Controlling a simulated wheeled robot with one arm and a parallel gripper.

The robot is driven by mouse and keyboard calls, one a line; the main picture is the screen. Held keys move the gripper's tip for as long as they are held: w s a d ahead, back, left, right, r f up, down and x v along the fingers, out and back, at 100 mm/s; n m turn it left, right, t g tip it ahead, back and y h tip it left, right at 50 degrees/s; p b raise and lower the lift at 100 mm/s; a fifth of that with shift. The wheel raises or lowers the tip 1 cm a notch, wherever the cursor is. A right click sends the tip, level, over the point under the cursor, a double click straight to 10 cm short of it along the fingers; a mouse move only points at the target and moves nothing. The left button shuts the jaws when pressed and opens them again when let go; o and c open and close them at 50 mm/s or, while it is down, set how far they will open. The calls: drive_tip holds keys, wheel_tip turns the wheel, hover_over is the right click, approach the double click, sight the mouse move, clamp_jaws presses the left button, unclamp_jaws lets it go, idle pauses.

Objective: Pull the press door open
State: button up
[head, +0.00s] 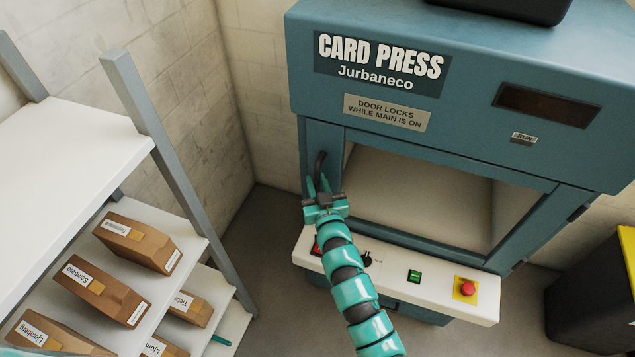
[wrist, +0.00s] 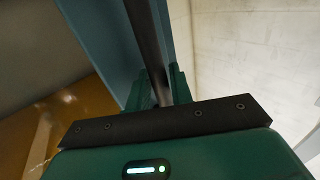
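The blue card press (head: 450,90) stands at the right in the head view. Its door (head: 440,150) has a large window and looks closed in its frame. A dark, curved upright handle (head: 320,162) is at the door's left side; the wrist view shows it as a dark bar (wrist: 148,40). My teal gripper (head: 321,187) is at the handle's lower part. In the wrist view, the green fingers (wrist: 160,92) lie close on both sides of the bar and appear shut on it. The gripper hides the handle's lower end.
The white control panel below has a red switch (head: 316,247) partly behind my arm, a black knob (head: 367,258), a green button (head: 414,276) and a red stop button (head: 467,287). A shelf (head: 70,150) with several boxes stands left. A black-and-yellow bin (head: 590,305) stands right.

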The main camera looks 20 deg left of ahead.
clamp_jaws()
